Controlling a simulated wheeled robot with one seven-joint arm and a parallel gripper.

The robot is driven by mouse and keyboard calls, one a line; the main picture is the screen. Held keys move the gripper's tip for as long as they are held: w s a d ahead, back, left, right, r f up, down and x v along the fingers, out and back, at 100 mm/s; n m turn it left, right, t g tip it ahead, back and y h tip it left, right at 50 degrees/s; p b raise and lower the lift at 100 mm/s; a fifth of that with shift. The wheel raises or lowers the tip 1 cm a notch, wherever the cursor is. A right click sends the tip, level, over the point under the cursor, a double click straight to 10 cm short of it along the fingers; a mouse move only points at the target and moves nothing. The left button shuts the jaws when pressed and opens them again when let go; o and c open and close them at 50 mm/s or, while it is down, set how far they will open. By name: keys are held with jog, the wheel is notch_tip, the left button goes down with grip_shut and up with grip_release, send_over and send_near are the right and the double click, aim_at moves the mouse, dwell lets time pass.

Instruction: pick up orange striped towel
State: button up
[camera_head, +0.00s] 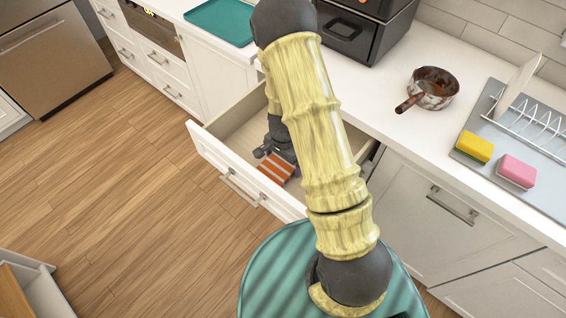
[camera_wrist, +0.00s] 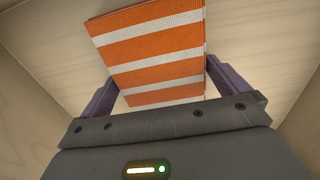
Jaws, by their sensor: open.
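The orange striped towel (camera_head: 276,169), orange with white bands, lies folded flat inside the open drawer (camera_head: 215,152). It also shows in the wrist view (camera_wrist: 155,50), where its near part lies between the two fingers. My gripper (camera_head: 267,153) is inside the drawer at the towel, with its fingers (camera_wrist: 160,90) open on either side of it. I cannot tell whether a finger touches the towel. My arm hides the right part of the drawer in the head view.
The drawer's walls stand close around my gripper. On the counter above are a teal tray (camera_head: 221,22), a black appliance (camera_head: 352,35), a rusty pan (camera_head: 433,91), a dish rack (camera_head: 524,123), a yellow sponge (camera_head: 474,147) and a pink sponge (camera_head: 517,171).

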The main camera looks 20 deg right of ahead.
aim_at(283, 161)
dwell(0.4)
jog(key=c, duration=0.7)
jog(key=shift+r, duration=0.1)
notch_tip(283, 161, up, 10)
jog(key=shift+f+p, duration=0.1)
jog(key=shift+p, duration=0.25)
